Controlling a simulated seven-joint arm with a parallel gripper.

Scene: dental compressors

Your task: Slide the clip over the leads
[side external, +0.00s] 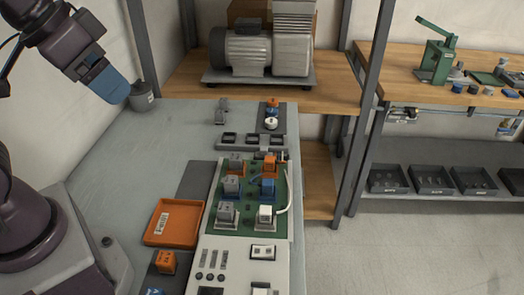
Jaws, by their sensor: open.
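My gripper (118,92) is at the upper left, at the end of my dark arm with a blue part, high and away from the board. It is open, with nothing seen in it; its fingers are hard to make out. A white lead (284,195) curves along the right side of the green board (247,222). Its upper end is by the orange block (270,163). A small grey upright piece (222,110) stands on the far part of the bench; it may be the clip, but I cannot tell. No clip can be made out around the lead.
The board carries several grey, blue, orange and white blocks. An orange tray (156,237) lies left of it. A dark slotted rack (251,142) stands behind it. A grey cup (141,97) is near my gripper. The left bench surface (140,155) is clear. A compressor (262,52) stands behind.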

